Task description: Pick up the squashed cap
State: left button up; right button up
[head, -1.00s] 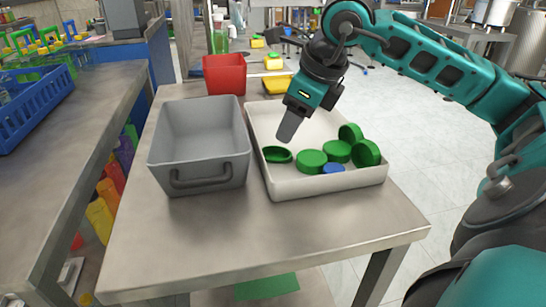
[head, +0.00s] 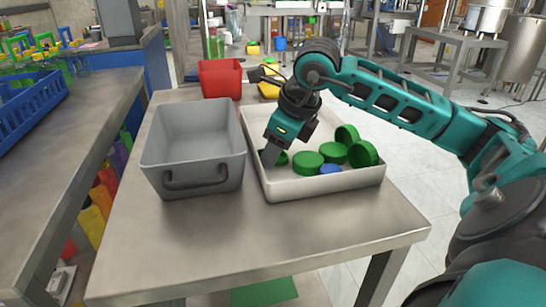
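The squashed cap (head: 283,159), a green, flattened oval, lies near the left wall of the white tray (head: 318,187). It is partly hidden behind the fingers of my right gripper (head: 270,158). The gripper points down at the cap, with its fingertips at or just above it. I cannot tell whether they touch it, or whether the fingers are open or shut. Several round green caps (head: 307,163) and a blue cap (head: 330,169) lie to the right in the tray. My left gripper is not in view.
An empty grey bin (head: 194,186) with a handle stands left of the tray on the metal table (head: 260,235). A red bin (head: 220,79) and a yellow container (head: 269,90) sit behind. The front of the table is clear.

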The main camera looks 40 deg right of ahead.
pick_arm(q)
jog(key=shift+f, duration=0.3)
pick_arm(e)
jog(key=shift+f, duration=0.2)
jog(key=c, duration=0.5)
jog(key=shift+d, duration=0.1)
jog(key=shift+r, duration=0.15)
